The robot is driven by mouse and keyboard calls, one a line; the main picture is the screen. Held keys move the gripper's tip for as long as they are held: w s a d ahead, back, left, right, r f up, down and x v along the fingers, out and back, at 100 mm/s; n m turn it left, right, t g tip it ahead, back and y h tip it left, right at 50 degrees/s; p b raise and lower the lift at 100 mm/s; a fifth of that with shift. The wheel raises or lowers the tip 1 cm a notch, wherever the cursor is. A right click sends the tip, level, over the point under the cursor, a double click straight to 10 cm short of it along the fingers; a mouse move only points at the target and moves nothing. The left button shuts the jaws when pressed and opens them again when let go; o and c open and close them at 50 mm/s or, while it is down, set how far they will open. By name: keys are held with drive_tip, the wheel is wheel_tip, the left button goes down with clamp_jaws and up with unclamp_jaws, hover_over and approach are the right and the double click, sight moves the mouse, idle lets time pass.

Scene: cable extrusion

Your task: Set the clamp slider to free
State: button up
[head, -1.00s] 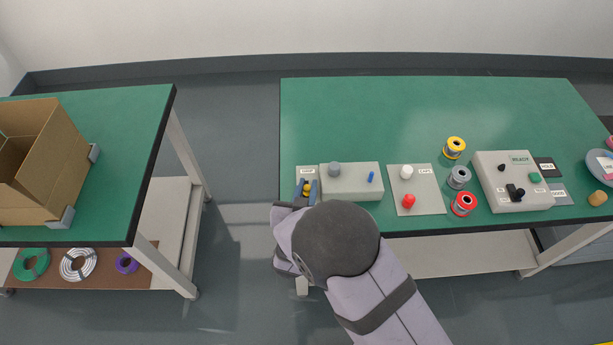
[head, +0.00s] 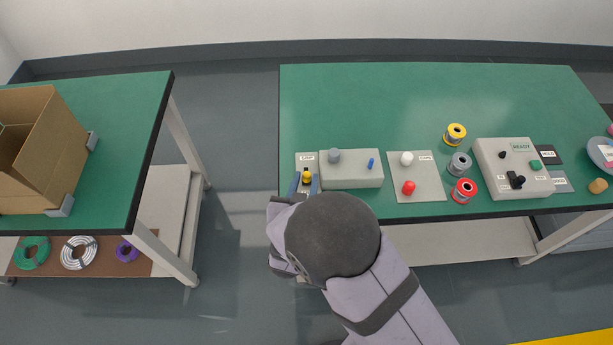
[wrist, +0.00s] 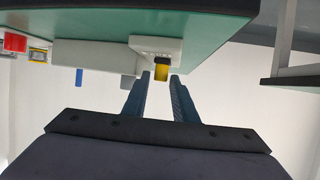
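The clamp plate (head: 307,158), pale grey with a small label, lies at the near left corner of the right-hand bench. Its slider has a yellow knob (head: 307,176), seen on the near part of the plate. My gripper (head: 305,184) is at the bench's front edge, its two blue fingers apart on either side of the knob. In the wrist view the yellow knob (wrist: 161,70) shows between and just beyond the tips of my gripper (wrist: 160,78), with gaps beside it. The fingers look open and hold nothing. The slider's track and lettering near the knob are too small to read.
Right of the clamp plate are a grey box (head: 350,172) with a blue lever, a plate (head: 417,180) with white and red knobs, several wire spools (head: 459,163) and a control box (head: 512,168) reading READY. The bench's back half is clear. A cardboard box (head: 55,140) stands on the left bench.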

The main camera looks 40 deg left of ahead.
drive_tip(key=shift+v, duration=2.4)
drive_tip(key=shift+w+d, duration=0.15)
drive_tip(key=shift+w, duration=0.2)
drive_tip(key=w+d+g, duration=0.1)
drive_tip(key=w, duration=0.1)
drive_tip(key=w+d+r+m+h, duration=0.1)
drive_tip(key=w+d, duration=0.1)
drive_tip(key=w, duration=0.1)
drive_tip(key=w+d+g+p, duration=0.1)
drive_tip(key=w+d, duration=0.1)
drive_tip(key=w, duration=0.1)
drive_tip(key=shift+d+r+m+g+h, duration=0.2)
drive_tip(key=shift+r+m+g+h, duration=0.1)
drive_tip(key=shift+m+h, duration=0.1)
drive_tip(key=w+d+r+m+g+h+p, duration=0.1)
drive_tip(key=w+d+r+g, duration=0.1)
drive_tip(key=d, duration=0.5)
drive_tip(key=w+d+r+m+g+h+p, duration=0.1)
drive_tip(key=w+d, duration=0.1)
drive_tip(key=d, duration=0.5)
drive_tip(key=s+d+r+m+g+h, duration=0.1)
drive_tip(key=s+d, duration=0.4)
drive_tip(key=d, duration=0.7)
drive_tip(key=s+d+r+m+g+h+p, duration=0.1)
drive_tip(key=s+d+r+g, duration=0.3)
drive_tip(key=d, duration=0.9)
drive_tip(key=shift+s+d+m+g+h, duration=0.3)
drive_tip(key=shift+s+m+h, duration=0.2)
drive_tip(key=shift+s+h, duration=0.35)
drive_tip(key=shift+p, duration=0.3)
